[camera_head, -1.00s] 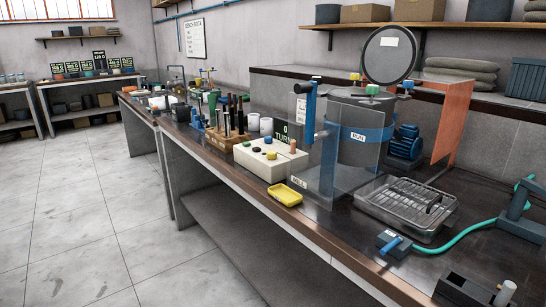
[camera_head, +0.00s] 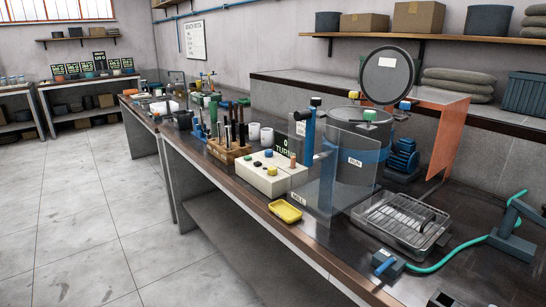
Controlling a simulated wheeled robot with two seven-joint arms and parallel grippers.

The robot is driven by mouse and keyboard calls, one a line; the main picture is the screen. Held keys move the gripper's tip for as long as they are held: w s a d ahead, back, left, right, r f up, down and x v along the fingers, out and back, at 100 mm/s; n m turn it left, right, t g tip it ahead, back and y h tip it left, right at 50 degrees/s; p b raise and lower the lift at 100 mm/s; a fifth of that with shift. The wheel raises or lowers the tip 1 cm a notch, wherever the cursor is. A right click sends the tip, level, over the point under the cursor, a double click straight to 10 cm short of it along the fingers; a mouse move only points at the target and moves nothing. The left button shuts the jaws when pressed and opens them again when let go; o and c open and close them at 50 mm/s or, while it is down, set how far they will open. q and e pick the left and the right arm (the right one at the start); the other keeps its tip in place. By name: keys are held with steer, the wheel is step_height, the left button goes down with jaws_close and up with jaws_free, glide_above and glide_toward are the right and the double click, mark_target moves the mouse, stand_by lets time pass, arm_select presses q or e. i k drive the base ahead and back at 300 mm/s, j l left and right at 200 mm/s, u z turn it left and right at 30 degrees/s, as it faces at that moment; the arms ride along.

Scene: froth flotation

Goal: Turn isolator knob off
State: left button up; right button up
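A cream control box (camera_head: 270,181) stands on the bench in the middle of the view. Its top carries several small knobs or buttons, among them a yellow one (camera_head: 272,170), a black one (camera_head: 257,164) and an orange one (camera_head: 293,157). A small dark box with a blue handle (camera_head: 386,265) lies nearer on the bench. I cannot tell for sure which of these is the isolator knob, nor its setting. Neither of my grippers shows in the head view.
A clear panel (camera_head: 332,185) stands right of the control box, before a dark drum (camera_head: 357,165). A yellow tray (camera_head: 285,211) sits near the bench edge. A metal tray (camera_head: 403,222) and green hose (camera_head: 457,259) lie right. The floor (camera_head: 85,210) left is clear.

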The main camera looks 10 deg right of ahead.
mark_target(272, 171)
steer(key=i+j+z, duration=0.1)
steer(key=i+j, duration=0.15)
steer(key=i+j+z, duration=0.15)
steer(key=j, duration=0.25)
steer(key=i+j+z, duration=0.1)
steer(key=i+j, duration=0.25)
steer(key=i+j+z, duration=0.1)
steer(key=j, duration=0.3)
steer(key=i+j+z, duration=0.15)
steer(key=i+j, duration=0.15)
steer(key=j, duration=0.15)
